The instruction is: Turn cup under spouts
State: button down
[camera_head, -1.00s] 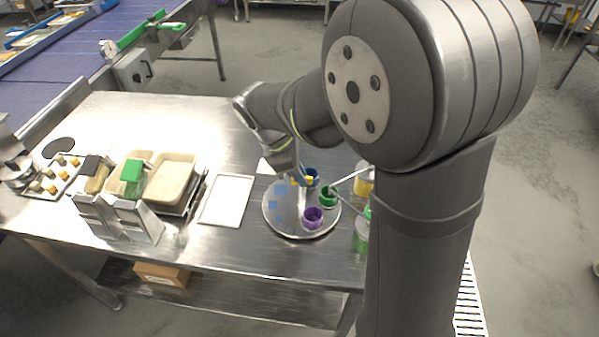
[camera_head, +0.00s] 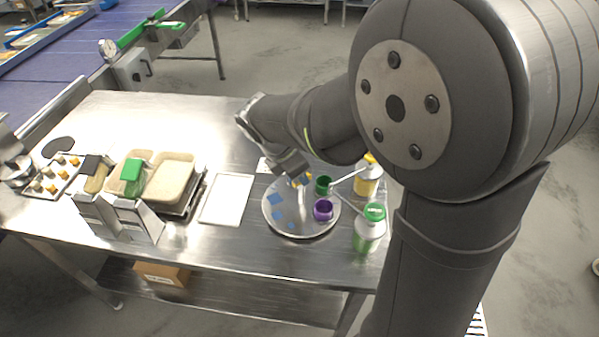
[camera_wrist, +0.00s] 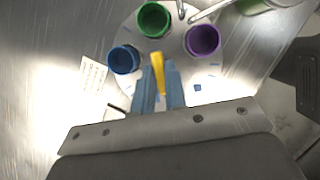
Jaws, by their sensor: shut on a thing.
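A round silver turntable (camera_head: 296,228) carries a purple cup (camera_head: 323,209) and a green cup (camera_head: 323,186). The wrist view also shows a blue cup (camera_wrist: 124,59), with the green cup (camera_wrist: 153,19) and purple cup (camera_wrist: 203,40). The blue cup is hidden behind my arm in the head view. My gripper (camera_wrist: 159,80) is shut on a yellow handle (camera_wrist: 157,68) at the turntable, between the blue and purple cups. A thin spout (camera_head: 348,177) from a yellow bottle (camera_head: 367,179) ends near the green cup. A green-capped bottle (camera_head: 369,232) stands right of the purple cup.
Left of the turntable lie a white tray (camera_head: 227,199) and a bin of pale food (camera_head: 172,172). Dispenser stands (camera_head: 137,222) and a tray of small pieces (camera_head: 52,176) are farther left. The back of the steel table (camera_head: 190,115) is clear.

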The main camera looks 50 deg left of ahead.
jog(key=shift+d+n+y, duration=0.1)
jog(key=shift+n+y, duration=0.45)
jog(key=shift+n, duration=0.85)
jog(key=shift+n+y, duration=0.55)
jog(key=shift+n, duration=1.35)
jog(key=c, duration=1.5)
grip_release()
jog(key=shift+o, duration=0.2)
jog(key=shift+r, duration=0.1)
jog(key=v, duration=1.7)
jog(key=shift+w+d+r, duration=0.15)
jog(key=shift+d+r, duration=0.05)
jog(key=shift+d, duration=0.2)
jog(key=shift+f, duration=0.1)
jog(key=x, duration=1.7)
jog(key=shift+a+f, duration=0.2)
jog(key=shift+a, duration=0.15)
